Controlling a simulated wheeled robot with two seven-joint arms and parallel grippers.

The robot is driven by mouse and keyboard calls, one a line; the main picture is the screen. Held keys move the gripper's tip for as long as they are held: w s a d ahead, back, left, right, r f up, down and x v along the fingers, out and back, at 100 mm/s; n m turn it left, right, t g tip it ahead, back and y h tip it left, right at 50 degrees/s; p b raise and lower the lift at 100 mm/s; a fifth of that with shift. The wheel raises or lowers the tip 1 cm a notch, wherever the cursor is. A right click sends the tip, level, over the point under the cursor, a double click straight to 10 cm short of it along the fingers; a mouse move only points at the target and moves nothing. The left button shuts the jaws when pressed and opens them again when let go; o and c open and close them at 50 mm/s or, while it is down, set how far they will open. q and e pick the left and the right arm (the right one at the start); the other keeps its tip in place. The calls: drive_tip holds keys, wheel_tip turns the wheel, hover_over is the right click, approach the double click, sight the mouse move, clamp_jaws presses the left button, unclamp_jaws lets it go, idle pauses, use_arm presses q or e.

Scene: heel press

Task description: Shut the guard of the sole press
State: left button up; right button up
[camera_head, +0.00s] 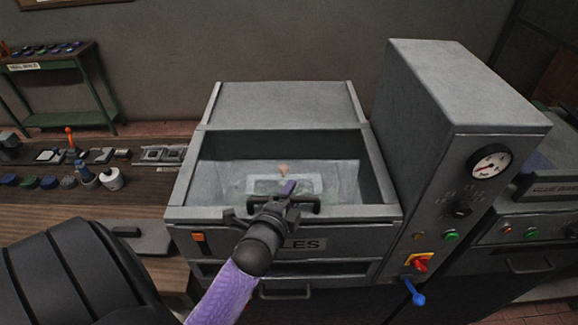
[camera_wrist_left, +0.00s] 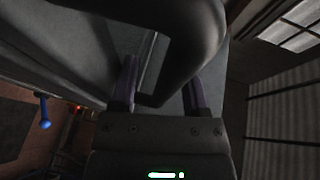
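The sole press (camera_head: 280,105) is a grey box-shaped machine in the middle of the head view. Its guard (camera_head: 185,213) shows as a grey frame around a see-through window, with a pale block visible inside; its exact angle is hard to judge. A black handle (camera_head: 312,205) crosses its front edge. My left gripper (camera_head: 284,192) is at this handle, with one purple finger showing beyond it. In the left wrist view the two fingers (camera_wrist_left: 160,88) stand apart on either side of a thick dark bar, with a gap beside the left finger. My right gripper is out of view.
A tall grey cabinet (camera_head: 450,110) with a gauge (camera_head: 490,162), knobs and a blue lever (camera_head: 415,293) stands close at the right. A wooden bench (camera_head: 80,210) with small tools and jars is at the left, and a green shelf (camera_head: 55,90) is behind it.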

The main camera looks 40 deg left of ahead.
use_arm(q)
drive_tip(key=shift+w+a, duration=0.1)
drive_tip(key=v, duration=1)
drive_tip(key=shift+f, duration=0.1)
